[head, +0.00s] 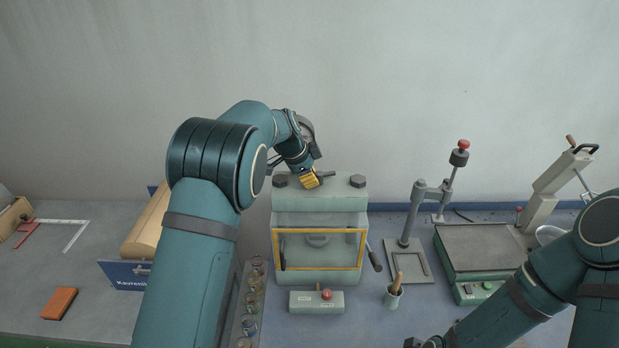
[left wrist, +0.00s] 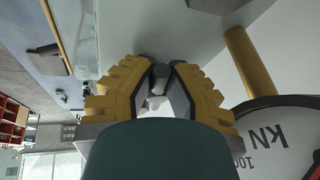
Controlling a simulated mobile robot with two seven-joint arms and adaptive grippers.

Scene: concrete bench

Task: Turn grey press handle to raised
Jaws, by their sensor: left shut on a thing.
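A pale green press (head: 320,205) stands upright at the middle of the bench, with a yellow-framed window in its front. My left gripper (head: 311,178) is at the top of this press, with its yellow fingers by a dark grey handle (head: 326,175). In the left wrist view, the yellow fingers (left wrist: 157,85) are closed on a grey bar, the handle (left wrist: 158,72), and hide part of it. A round gauge marked kN (left wrist: 275,140) is close to the right of the fingers. Of my right gripper, only a dark part (head: 425,342) shows at the bottom edge; its fingers cannot be made out.
A red-button control box (head: 316,301) and a cup with a brush (head: 393,298) stand in front of the press. A side lever (head: 374,259) and a grey stand (head: 404,242) are to its right. Jars (head: 249,306) line its left. A green machine (head: 480,250) is farther right.

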